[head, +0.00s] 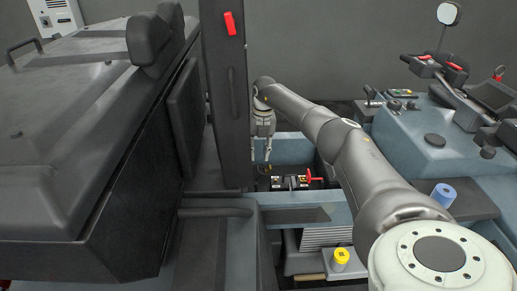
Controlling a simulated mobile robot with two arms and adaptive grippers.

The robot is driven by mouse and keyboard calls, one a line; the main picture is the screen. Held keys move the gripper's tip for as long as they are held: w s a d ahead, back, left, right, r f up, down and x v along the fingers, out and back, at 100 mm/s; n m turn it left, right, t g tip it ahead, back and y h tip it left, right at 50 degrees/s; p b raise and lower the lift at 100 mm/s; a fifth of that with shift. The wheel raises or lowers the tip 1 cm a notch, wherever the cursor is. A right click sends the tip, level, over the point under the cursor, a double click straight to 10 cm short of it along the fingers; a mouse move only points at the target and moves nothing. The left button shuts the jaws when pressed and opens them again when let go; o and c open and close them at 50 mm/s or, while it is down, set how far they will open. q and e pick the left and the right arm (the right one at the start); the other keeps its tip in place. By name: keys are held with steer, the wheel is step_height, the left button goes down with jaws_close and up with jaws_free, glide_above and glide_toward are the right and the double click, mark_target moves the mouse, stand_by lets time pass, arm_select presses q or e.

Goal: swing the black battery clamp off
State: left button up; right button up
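The battery (290,186) sits low in a recess of the blue-grey body, at the middle of the head view. A red clamp or lever (315,178) stands at its right. A small dark part, perhaps the black battery clamp (292,181), lies on its top; it is too small to tell its exact shape or whether it grips a post. My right gripper (261,155) points down above the left end of the battery. Its fingers look apart, with nothing seen between them. My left gripper is out of view.
A tall dark post with a red tag (229,23) stands close left of my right gripper. A blue-grey console (430,150) is at right.

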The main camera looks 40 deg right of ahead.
step_height(320, 180, up, 6)
steer(key=p, duration=0.5)
steer(key=shift+s+d, duration=0.2)
steer(key=shift+d, duration=0.05)
stand_by(0.4)
step_height(320, 180, up, 12)
steer(key=shift+s+d, duration=0.25)
steer(key=shift+d, duration=0.15)
stand_by(0.6)
